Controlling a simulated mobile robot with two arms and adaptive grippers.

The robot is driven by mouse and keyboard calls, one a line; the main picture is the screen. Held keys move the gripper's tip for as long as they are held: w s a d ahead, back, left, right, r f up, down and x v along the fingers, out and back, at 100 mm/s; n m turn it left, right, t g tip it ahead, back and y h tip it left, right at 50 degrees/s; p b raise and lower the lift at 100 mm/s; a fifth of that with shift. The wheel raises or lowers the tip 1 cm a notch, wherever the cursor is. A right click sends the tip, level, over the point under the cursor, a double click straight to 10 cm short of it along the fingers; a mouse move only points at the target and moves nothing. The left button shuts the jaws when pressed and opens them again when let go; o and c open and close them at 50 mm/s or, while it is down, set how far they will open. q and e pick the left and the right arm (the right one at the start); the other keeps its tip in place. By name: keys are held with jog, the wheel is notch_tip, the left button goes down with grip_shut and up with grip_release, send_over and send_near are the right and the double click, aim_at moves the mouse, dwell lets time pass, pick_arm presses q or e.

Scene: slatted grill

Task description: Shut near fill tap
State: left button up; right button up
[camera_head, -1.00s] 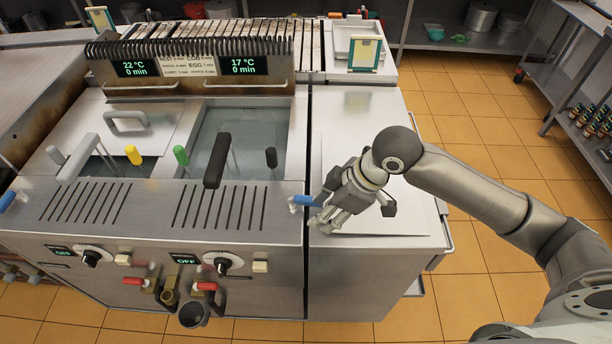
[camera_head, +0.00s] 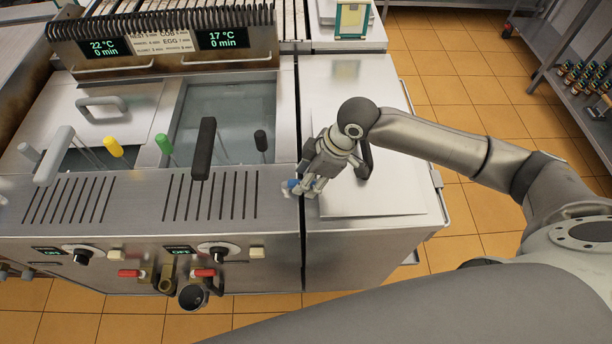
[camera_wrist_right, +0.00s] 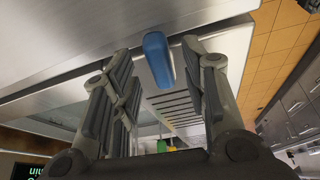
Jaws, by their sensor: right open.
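The fill tap's blue handle (camera_head: 292,184) sits at the right end of the cooker's front ledge, beside the seam with the steel counter, mostly covered by my right gripper in the head view. In the right wrist view, the blue handle (camera_wrist_right: 158,58) lies between the two open fingers, near their tips, with gaps visible on both sides. My right gripper (camera_head: 306,190) is open; it also shows in the right wrist view (camera_wrist_right: 165,85). The tap's spout is not clearly visible. My left gripper is out of view.
Upright handles, black (camera_head: 204,148), green (camera_head: 163,143) and yellow (camera_head: 114,147), stand left of the tap. Red-handled valves (camera_head: 205,273) and knobs are on the front panel. The steel counter (camera_head: 352,95) is mostly clear. My grey arm link crosses the bottom.

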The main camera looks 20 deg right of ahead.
jog(key=shift+a+f, duration=0.2)
jog(key=shift+f, duration=0.25)
jog(key=shift+c, duration=1.4)
jog(key=c, duration=0.4)
grip_shut()
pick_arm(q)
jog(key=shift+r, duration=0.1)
